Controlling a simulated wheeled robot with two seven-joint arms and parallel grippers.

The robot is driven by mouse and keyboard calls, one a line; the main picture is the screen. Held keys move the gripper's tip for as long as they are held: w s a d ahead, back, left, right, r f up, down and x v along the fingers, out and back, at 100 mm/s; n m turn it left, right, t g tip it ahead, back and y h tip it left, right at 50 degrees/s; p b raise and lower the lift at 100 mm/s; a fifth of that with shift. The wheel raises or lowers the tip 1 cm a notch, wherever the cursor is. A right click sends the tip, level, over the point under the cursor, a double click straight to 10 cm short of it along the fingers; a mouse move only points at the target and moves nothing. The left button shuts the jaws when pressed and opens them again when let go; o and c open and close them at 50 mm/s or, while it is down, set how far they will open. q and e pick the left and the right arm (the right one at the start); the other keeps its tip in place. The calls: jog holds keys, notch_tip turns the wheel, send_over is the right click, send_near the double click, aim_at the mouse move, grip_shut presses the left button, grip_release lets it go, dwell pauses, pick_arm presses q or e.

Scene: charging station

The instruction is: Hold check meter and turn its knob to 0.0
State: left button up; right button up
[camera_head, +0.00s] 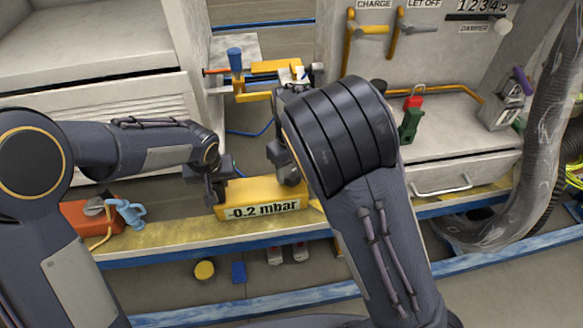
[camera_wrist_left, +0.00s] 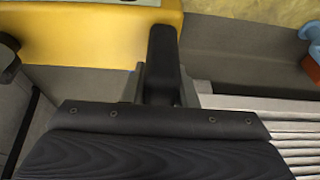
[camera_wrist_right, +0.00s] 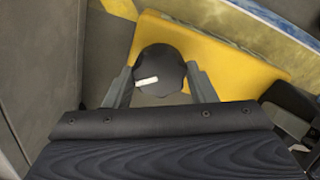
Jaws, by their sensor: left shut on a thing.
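The yellow check meter (camera_head: 234,192) is on the bench ledge in the head view, its display reading -0.2 mbar. My left gripper (camera_head: 212,186) is shut on the meter's left end; the left wrist view shows a dark finger against the yellow body (camera_wrist_left: 100,30). My right gripper (camera_head: 284,165) is over the meter's right part, partly hidden by my right arm. In the right wrist view, the round black knob (camera_wrist_right: 160,62) with a white mark lies between my right gripper's spread fingers (camera_wrist_right: 158,78). I cannot tell whether they touch it.
A red-orange box (camera_head: 85,217) with a light-blue item (camera_head: 130,211) lies left of the meter. A yellow fixture with a blue handle (camera_head: 235,60) stands behind. A green and red item (camera_head: 411,120) is at right. A thick grey hose (camera_head: 540,130) hangs far right.

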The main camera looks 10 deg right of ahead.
jog(key=shift+c, duration=0.7)
jog(key=shift+m, duration=0.4)
jog(key=m, duration=0.5)
jog(key=shift+m, duration=0.3)
jog(key=m, duration=0.6)
jog(key=shift+m, duration=0.3)
jog(key=o, duration=1)
jog(key=shift+r, duration=0.15)
